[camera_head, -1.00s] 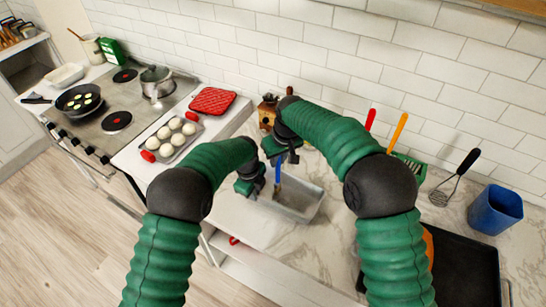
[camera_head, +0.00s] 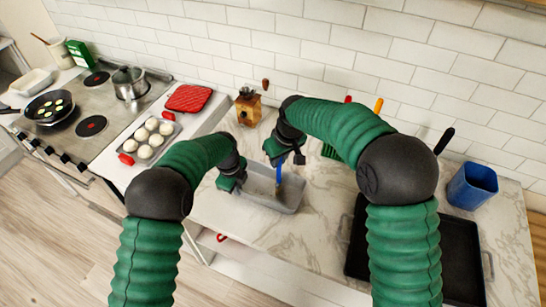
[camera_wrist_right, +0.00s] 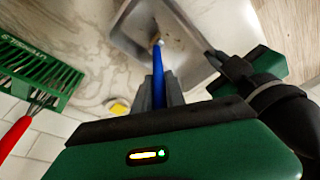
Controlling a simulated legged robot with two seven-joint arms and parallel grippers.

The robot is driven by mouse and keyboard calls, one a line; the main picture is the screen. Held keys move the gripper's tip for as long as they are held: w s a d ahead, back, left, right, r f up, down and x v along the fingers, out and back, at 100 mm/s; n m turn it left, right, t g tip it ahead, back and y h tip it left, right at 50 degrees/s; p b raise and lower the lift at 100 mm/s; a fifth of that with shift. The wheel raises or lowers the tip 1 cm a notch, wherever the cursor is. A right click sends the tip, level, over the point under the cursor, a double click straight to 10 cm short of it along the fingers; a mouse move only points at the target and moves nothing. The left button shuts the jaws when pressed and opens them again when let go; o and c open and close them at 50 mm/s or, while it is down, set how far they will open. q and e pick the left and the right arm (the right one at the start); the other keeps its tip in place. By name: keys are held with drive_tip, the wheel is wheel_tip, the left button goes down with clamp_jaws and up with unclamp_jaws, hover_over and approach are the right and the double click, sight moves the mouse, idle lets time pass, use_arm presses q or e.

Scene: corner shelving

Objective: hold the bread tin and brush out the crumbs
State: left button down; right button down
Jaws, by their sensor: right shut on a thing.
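The bread tin (camera_head: 262,203) is a grey rectangular metal tin on the marble counter; its inside also shows in the right wrist view (camera_wrist_right: 187,40). My right gripper (camera_head: 278,160) is shut on the brush (camera_wrist_right: 158,68), whose blue handle points down into the tin. Its pale bristles are at the tin's inside, though contact with the floor is unclear. My left gripper (camera_head: 236,182) is at the tin's left end, with a finger by the rim in the right wrist view (camera_wrist_right: 214,58). Whether its jaws are closed on the rim is hidden.
A bun tray (camera_head: 150,140) and red trivet (camera_head: 188,98) lie left. A green rack (camera_wrist_right: 35,70) is behind my right arm. A black tray (camera_head: 462,250) and blue container (camera_head: 472,187) stand right.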

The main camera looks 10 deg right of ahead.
drive_tip(key=s+d, duration=0.1)
drive_tip(key=d, duration=0.2)
drive_tip(key=s+d, duration=0.1)
drive_tip(key=shift+s+d, duration=0.2)
drive_tip(key=shift+s, duration=0.15)
drive_tip(key=shift+a, duration=0.15)
drive_tip(key=w+a, duration=0.3)
drive_tip(key=a, duration=0.2)
drive_tip(key=shift+w+a, duration=0.35)
drive_tip(key=shift+a, duration=0.1)
drive_tip(key=w+a, duration=0.3)
drive_tip(key=a, duration=0.2)
drive_tip(key=shift+w+a, duration=0.25)
